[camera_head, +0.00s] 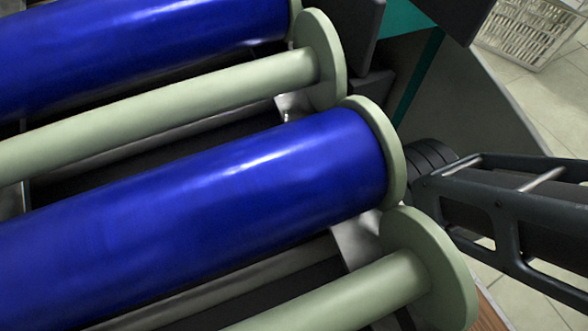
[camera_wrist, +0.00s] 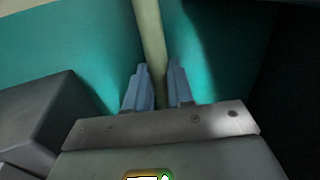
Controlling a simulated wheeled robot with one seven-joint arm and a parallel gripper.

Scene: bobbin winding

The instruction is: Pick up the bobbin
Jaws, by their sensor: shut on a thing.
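A large bobbin wound in glossy blue (camera_head: 215,200) lies across the middle of the head view, with a pale green end flange (camera_head: 394,150) at its right end. My arm comes in from the right and meets the outer side of this flange. The fingertips are hidden in the head view. In the wrist view, my gripper (camera_wrist: 159,88) has its two grey-blue fingers on either side of a thin pale green strip (camera_wrist: 149,35), which looks like a flange seen edge-on. The gripper is shut on it.
Bare pale green bobbins lie above (camera_head: 170,110) and below (camera_head: 345,295) the blue one, close beside it. Another blue bobbin (camera_head: 140,45) is at the top left. A white basket (camera_head: 530,30) stands on the tiled floor. Dark machine panels (camera_head: 480,110) are near my arm.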

